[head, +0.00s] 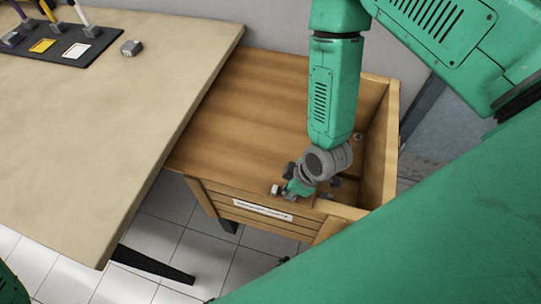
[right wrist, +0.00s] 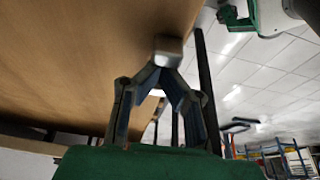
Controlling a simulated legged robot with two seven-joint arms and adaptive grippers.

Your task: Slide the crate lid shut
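The wooden crate (head: 381,150) stands beside the table, with its flat lid (head: 262,103) covering the left and middle part. A gap shows open at the right end, where the inside is visible. The lid's right edge is partly hidden by my right arm. A small grey handle (head: 277,190) is near the front of the lid; it also shows in the right wrist view (right wrist: 168,48). My right gripper (head: 286,193) is low at the crate's front, with its fingers drawn together at the handle and seeming to grip it. My left gripper is not in view.
The beige table (head: 120,110) lies left of the crate, its edge close to it. A dark mat (head: 65,38) with tools and a small grey block (head: 131,47) are at its back. A wall stands behind the crate.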

